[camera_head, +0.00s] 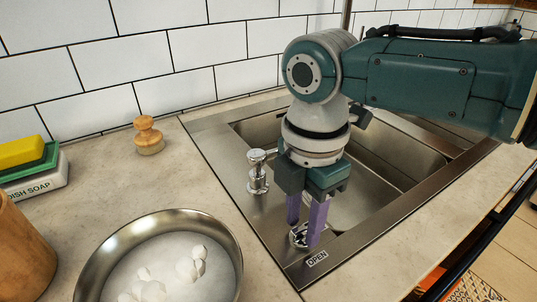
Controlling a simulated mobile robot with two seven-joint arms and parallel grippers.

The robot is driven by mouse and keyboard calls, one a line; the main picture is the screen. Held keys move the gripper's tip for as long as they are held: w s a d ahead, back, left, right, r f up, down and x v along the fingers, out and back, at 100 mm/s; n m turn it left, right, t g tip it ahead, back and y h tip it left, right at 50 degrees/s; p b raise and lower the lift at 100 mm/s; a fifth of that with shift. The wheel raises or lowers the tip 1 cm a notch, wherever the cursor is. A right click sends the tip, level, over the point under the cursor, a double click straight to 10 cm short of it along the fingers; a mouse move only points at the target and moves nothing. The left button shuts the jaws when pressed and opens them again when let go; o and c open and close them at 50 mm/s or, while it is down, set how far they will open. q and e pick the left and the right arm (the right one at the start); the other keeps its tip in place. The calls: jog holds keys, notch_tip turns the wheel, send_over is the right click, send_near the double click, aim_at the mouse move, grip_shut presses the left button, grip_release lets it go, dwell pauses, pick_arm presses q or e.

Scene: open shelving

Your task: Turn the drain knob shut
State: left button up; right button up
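The drain knob (298,236) is a small metal knob on the near left corner of the steel sink (270,238). A label reading OPEN (317,258) lies just in front of it. My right gripper (307,238) points down at the knob, with its purple fingers on either side of it and a gap between them. The fingers partly cover the knob, and I cannot tell whether they touch it. My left gripper is not in view.
A chrome tap (257,173) stands on the sink's left rim. A metal bowl (88,277) with white pieces sits at front left. A wooden-handled brush (148,136), a dish soap holder (38,178) with sponges and a wooden container (22,250) are on the left counter.

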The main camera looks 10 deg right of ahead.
aim_at(303, 227)
pick_arm(q)
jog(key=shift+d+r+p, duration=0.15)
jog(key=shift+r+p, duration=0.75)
jog(key=shift+p, duration=0.05)
pick_arm(e)
notch_tip(303, 227, up, 10)
